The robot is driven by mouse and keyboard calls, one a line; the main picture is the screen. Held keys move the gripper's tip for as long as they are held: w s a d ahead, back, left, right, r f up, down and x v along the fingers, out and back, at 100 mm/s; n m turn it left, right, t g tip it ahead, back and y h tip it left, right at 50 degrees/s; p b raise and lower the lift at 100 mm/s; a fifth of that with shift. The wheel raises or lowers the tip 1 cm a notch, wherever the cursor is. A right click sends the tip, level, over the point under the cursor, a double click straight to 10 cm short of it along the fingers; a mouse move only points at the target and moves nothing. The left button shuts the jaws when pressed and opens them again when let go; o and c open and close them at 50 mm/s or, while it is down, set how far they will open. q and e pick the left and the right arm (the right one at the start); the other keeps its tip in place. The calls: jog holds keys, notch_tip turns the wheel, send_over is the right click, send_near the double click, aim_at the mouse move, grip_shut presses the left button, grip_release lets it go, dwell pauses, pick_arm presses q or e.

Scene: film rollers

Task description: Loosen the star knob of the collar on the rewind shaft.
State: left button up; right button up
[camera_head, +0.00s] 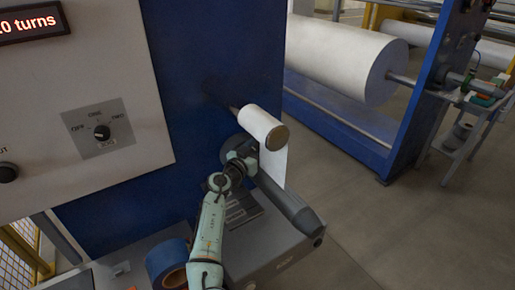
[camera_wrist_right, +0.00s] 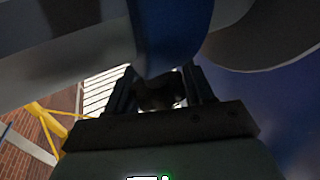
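A shaft (camera_head: 234,109) comes out of the blue machine face and carries a small white roll (camera_head: 262,124) with film hanging from it. My right gripper (camera_head: 243,160) is below and left of this roll, close to it. In the right wrist view a dark lobed piece, which looks like the star knob (camera_wrist_right: 159,92), sits between the two fingers of my right gripper (camera_wrist_right: 162,90). It hangs below a blue band (camera_wrist_right: 172,35), apparently the collar. I cannot tell whether the fingers touch the knob. My left gripper is out of view.
A light control panel (camera_head: 75,85) with a rotary switch (camera_head: 102,132) is at the left. A dark grey roller (camera_head: 291,207) lies below the small roll. A blue tape roll (camera_head: 165,262) is at the bottom. A large white roll (camera_head: 340,58) stands behind, with open floor (camera_head: 420,235) at the right.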

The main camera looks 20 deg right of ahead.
jog(key=shift+f+b, duration=0.1)
jog(key=shift+b, duration=0.35)
jog(key=n+t+y+b, duration=0.2)
jog(key=b, duration=0.3)
jog(key=shift+f+t, duration=0.2)
jog(key=shift+t, duration=0.2)
jog(key=n+t+y+b, duration=0.1)
jog(key=y+b, duration=0.1)
jog(key=shift+w+a+n+t+b, duration=0.1)
jog(key=shift+n+t+b, duration=0.2)
jog(key=shift+b, duration=0.05)
jog(key=n+y, duration=0.1)
jog(key=n+t+y+b, duration=0.1)
jog(key=shift+w+a+r+t+y, duration=0.1)
jog(key=shift+r+t+y, duration=0.2)
jog(key=shift+y, duration=0.1)
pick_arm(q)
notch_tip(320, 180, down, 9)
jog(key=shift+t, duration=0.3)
pick_arm(e)
jog(key=shift+a+n+t+y, duration=0.15)
jog(key=shift+n+t+y, duration=0.35)
jog(key=shift+n+y, duration=0.55)
jog(key=shift+w+a+y, duration=0.1)
jog(key=shift+y, duration=0.35)
jog(key=o, duration=1)
jog(key=shift+c, duration=0.2)
